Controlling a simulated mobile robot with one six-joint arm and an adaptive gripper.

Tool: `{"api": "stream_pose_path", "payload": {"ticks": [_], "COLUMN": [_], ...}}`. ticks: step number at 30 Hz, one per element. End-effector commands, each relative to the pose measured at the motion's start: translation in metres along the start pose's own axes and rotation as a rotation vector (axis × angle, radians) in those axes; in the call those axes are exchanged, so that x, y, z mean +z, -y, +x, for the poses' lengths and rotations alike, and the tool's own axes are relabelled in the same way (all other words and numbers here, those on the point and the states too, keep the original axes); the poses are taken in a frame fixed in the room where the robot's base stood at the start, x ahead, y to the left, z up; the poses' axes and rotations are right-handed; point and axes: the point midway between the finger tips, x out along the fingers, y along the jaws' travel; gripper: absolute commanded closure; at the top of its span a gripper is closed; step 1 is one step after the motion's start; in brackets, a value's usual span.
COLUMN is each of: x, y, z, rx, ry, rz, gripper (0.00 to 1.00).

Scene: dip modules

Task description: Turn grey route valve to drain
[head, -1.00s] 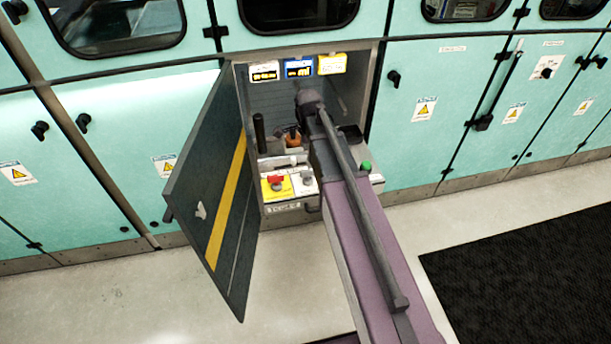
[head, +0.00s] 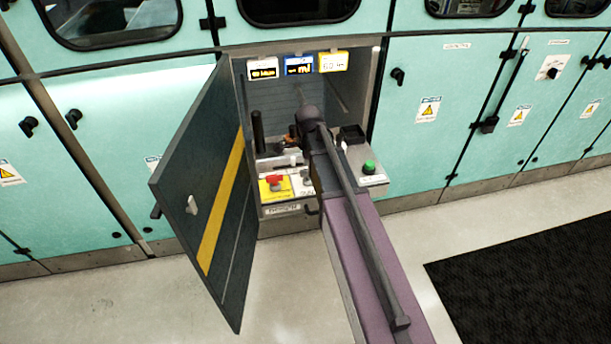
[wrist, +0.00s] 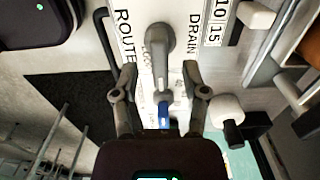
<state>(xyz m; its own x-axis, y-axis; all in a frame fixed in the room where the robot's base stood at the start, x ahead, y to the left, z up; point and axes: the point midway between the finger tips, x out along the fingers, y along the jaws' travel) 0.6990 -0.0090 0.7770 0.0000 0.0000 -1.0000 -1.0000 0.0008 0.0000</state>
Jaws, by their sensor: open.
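The grey route valve (wrist: 158,48) shows in the wrist view as a rounded hub with a short lever. It sits on a white plate with the words ROUTE (wrist: 125,35) and DRAIN (wrist: 194,33) on either side. The lever points down the picture, between the two labels. My gripper (wrist: 160,76) is open, with one finger on each side of the lever. I cannot tell whether either finger touches it. A blue piece (wrist: 164,115) shows between the fingers, nearer my palm. In the head view my arm hides the gripper, and I cannot pick out the valve for sure.
The cabinet's dark door (head: 215,200) stands open at the left. Inside are a red knob on a yellow plate (head: 265,190), a green button (head: 369,167) and displays (head: 299,66) above. A white knob (wrist: 226,108) is close to the right finger.

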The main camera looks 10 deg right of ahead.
Motion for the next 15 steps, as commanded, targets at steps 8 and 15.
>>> {"api": "stream_pose_path", "payload": {"ticks": [8, 15], "x": [0.0, 0.0], "y": [0.0, 0.0], "z": [0.016, 0.017], "rx": [0.0, 0.0], "ry": [0.0, 0.0], "rz": [0.0, 0.0], "gripper": [0.43, 0.43]}}
